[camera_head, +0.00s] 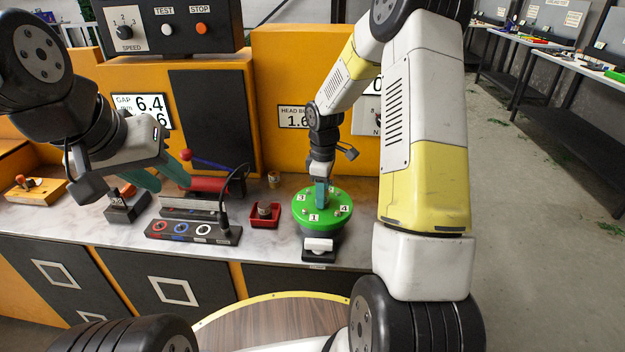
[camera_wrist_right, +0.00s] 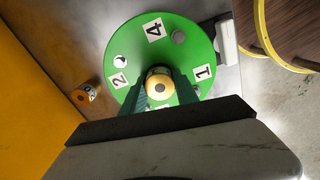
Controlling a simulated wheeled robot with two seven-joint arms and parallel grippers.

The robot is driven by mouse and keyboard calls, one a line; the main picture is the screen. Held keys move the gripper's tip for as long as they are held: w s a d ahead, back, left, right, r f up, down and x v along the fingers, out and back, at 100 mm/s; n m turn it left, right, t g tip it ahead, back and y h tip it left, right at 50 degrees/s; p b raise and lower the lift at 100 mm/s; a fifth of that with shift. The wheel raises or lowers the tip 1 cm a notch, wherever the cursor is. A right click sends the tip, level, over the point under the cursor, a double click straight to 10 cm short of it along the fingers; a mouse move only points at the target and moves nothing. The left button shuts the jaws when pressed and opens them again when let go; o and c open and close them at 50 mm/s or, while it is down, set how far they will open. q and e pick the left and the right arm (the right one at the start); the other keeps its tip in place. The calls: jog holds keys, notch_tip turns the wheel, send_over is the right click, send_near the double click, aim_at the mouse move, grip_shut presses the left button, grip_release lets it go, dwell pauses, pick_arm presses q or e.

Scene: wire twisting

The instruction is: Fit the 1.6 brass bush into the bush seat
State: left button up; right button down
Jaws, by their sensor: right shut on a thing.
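My right gripper (camera_head: 321,194) points down at the middle of the green round head (camera_head: 338,197). In the right wrist view its two fingers are shut around a brass bush (camera_wrist_right: 159,84), a yellow ring with a dark centre. The bush lines up with the middle of the green head (camera_wrist_right: 139,47); I cannot tell whether it is seated or just above. The bush seat is hidden under the bush and fingers. My left gripper (camera_head: 162,176) is open and empty above the left part of the bench.
Another small brass piece (camera_head: 273,179) stands on the bench behind the red tray (camera_head: 264,215), which holds a part. A dark block with coloured rings (camera_head: 193,231) is left of the tray. A placard (camera_head: 294,117) reads 1.6. Numbered pegs ring the green head.

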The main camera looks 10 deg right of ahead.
jog(key=shift+f, duration=0.15)
jog(key=c, duration=0.9)
grip_release()
jog(key=shift+o, duration=0.2)
notch_tip(320, 180, up, 6)
jog(key=shift+r, duration=0.9)
